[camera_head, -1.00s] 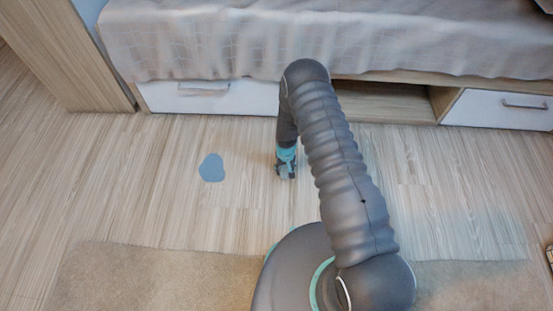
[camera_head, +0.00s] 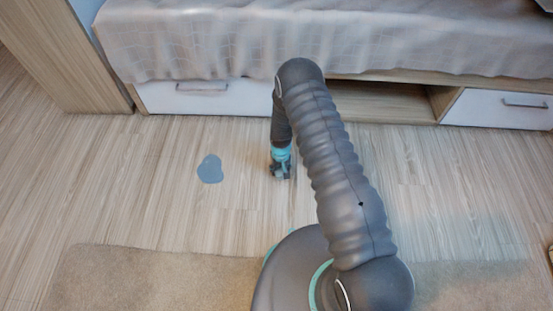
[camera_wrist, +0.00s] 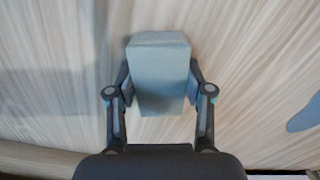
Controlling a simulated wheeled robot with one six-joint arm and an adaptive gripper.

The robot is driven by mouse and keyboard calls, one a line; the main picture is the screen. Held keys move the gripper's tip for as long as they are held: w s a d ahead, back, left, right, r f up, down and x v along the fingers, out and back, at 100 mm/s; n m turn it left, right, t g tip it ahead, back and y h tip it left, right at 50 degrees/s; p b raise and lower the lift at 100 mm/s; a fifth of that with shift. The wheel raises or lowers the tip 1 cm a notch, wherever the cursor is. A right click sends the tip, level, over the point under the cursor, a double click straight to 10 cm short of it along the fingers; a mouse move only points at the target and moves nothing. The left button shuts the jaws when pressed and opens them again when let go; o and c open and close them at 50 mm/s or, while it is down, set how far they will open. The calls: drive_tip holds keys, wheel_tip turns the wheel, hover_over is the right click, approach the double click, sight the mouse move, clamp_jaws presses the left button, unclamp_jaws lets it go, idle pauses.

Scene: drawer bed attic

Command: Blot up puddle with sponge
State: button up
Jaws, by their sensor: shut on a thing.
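The puddle (camera_head: 210,169) is a small blue-grey patch on the wooden floor, left of my gripper in the head view. Part of it shows at the right edge of the wrist view (camera_wrist: 304,116). My gripper (camera_head: 281,172) points down at the floor, to the right of the puddle and apart from it. In the wrist view my gripper (camera_wrist: 160,92) is shut on the sponge (camera_wrist: 158,65), a pale blue-grey block between its two fingers. In the head view the sponge is too small and hidden to make out clearly.
A bed with a white drawer (camera_head: 212,97) at left, another drawer (camera_head: 497,109) at right and an open compartment (camera_head: 383,101) stands behind. A beige rug (camera_head: 150,285) lies in front. The floor (camera_head: 130,190) around the puddle is clear.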

drive_tip(key=shift+d, duration=1.65)
drive_tip(key=shift+a+b, duration=1.05)
drive_tip(key=shift+a, duration=1.5)
drive_tip(key=shift+d, duration=2.6)
wheel_tip(320, 180, up, 8)
drive_tip(key=p, duration=0.3)
drive_tip(key=shift+s, duration=0.1)
